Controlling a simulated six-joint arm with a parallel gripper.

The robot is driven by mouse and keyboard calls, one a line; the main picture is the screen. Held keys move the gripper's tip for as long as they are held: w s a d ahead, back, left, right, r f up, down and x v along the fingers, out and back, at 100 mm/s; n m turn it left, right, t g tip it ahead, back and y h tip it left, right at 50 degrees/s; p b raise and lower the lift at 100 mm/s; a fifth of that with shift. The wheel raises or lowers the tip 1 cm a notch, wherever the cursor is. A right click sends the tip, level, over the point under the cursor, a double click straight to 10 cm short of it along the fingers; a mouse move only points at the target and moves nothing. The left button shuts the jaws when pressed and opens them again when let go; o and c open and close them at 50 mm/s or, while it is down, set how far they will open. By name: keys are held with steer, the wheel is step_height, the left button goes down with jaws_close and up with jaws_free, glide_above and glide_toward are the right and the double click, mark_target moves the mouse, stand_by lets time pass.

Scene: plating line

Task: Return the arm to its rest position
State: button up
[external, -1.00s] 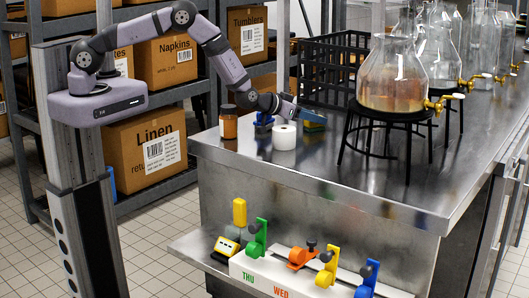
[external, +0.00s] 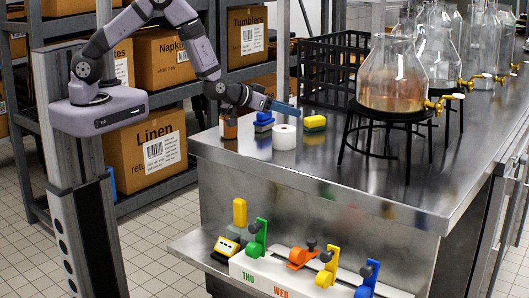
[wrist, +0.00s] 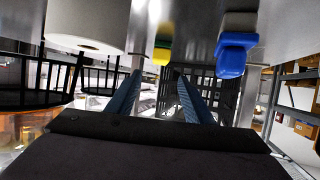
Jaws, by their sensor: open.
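My gripper (external: 287,107) is above the steel counter (external: 350,178), over the near-left group of small items. In the wrist view its two blue fingers (wrist: 157,98) are spread apart with nothing between them.
A white roll (external: 284,137), a blue block (external: 264,122) and a yellow-green sponge (external: 315,123) stand on the counter below my gripper. A black crate (external: 335,70) is behind, and glass dispensers (external: 393,75) on black stands are to the right. Shelves with boxes (external: 160,148) are at left.

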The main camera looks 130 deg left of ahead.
stand_by(0.4)
